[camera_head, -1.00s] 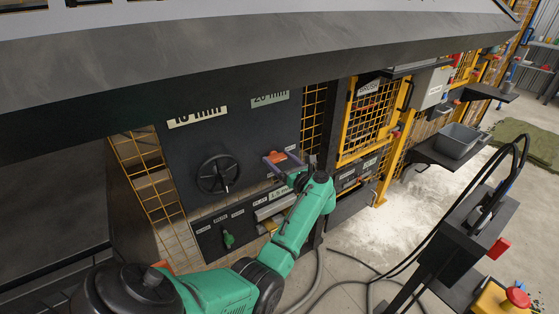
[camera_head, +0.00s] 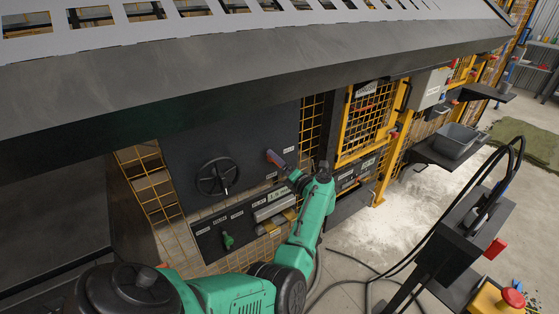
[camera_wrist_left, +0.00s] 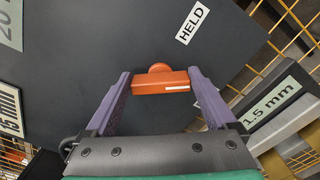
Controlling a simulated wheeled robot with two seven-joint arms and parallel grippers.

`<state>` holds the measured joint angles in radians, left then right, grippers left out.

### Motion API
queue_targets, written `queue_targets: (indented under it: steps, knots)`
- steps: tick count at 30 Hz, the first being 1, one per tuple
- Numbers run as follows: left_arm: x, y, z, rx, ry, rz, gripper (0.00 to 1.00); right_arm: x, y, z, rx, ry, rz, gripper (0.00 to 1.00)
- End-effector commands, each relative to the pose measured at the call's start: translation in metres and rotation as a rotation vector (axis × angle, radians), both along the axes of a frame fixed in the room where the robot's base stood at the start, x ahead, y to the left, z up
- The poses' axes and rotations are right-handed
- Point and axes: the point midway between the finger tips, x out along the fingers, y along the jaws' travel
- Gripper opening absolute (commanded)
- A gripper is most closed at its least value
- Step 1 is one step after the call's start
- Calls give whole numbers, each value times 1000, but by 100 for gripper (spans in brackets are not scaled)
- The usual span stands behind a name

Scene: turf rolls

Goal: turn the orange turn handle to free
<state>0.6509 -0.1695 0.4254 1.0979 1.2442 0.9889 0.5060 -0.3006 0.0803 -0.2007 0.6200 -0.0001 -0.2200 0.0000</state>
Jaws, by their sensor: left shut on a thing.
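The orange turn handle (camera_wrist_left: 166,82) is a short bar with a round hub, on the dark panel (camera_wrist_left: 90,30). In the left wrist view it lies crosswise between the two purple fingers of my left gripper (camera_wrist_left: 160,75), which are shut on its ends. A white HELD label (camera_wrist_left: 193,23) is on the panel to the upper right of the handle. In the head view my left gripper (camera_head: 280,158) is against the panel, right of a black handwheel. The handle is too small there to make out clearly. My right gripper is in neither view.
A 1.5 mm plate (camera_wrist_left: 269,102) juts out at right in the wrist view. Yellow mesh (camera_head: 372,120) stands at right. The overhanging dark beam (camera_head: 200,75) is above.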

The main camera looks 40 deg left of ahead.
Motion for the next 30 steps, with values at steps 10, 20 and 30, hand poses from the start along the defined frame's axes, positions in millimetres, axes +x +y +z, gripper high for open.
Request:
queue_targets:
  steps: [10, 20, 30]
  knots:
    - [-1, 1, -1, 90, 307, 6, 34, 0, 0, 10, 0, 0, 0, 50]
    - [-1, 2, -3, 154, 515, 7, 34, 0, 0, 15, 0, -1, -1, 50]
    - [-1, 2, -3, 178, 595, 8, 34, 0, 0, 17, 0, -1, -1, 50]
